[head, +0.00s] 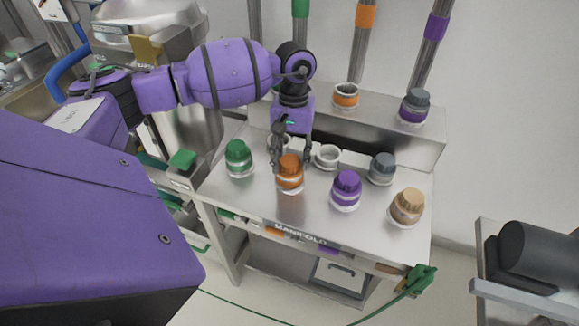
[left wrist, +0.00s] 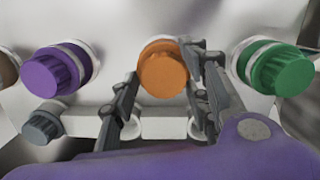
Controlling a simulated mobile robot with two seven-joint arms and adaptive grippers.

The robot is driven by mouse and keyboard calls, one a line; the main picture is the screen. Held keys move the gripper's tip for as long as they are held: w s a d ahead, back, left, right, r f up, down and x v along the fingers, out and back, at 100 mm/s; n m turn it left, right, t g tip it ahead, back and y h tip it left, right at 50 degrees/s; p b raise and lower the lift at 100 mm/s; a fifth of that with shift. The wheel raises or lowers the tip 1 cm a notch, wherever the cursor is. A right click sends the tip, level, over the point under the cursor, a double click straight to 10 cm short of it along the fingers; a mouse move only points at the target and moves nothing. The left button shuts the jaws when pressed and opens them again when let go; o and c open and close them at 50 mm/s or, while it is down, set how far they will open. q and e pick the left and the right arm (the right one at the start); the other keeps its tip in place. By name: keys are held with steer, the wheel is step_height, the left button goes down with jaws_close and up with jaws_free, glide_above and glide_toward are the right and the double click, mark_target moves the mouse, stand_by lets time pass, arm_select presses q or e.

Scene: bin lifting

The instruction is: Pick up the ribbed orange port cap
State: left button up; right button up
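The ribbed orange port cap (head: 289,172) sits upright on a pale ring in the front row of the steel manifold bench. It also shows in the left wrist view (left wrist: 163,70), near the top middle. My left gripper (head: 291,161) reaches down over it from behind, with its fingers apart. In the left wrist view the fingertips lie on either side of the cap, close to its edges. I cannot tell whether they touch it. The cap is still seated on its ring. My right gripper is not in view.
A green cap (head: 239,156) stands left of the orange one and a purple cap (head: 346,187) right of it. A tan cap (head: 406,206) and a grey cap (head: 382,168) stand farther right. An empty white port (head: 328,155) is behind. The raised back shelf (head: 380,128) carries more fittings.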

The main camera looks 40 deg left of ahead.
mark_target(292, 161)
arm_select(q)
steer(key=c, duration=0.9)
steer(key=shift+r, duration=0.15)
steer(key=shift+w+r, duration=0.1)
steer(key=shift+r, duration=0.15)
step_height(292, 161, up, 2)
steer(key=shift+d+r, duration=0.1)
steer(key=s+d+r+b, duration=0.1)
steer(key=s+d+r, duration=0.6)
steer(key=s+r, duration=0.3)
steer(key=shift+s+d+b, duration=0.35)
steer(key=shift+s, duration=0.55)
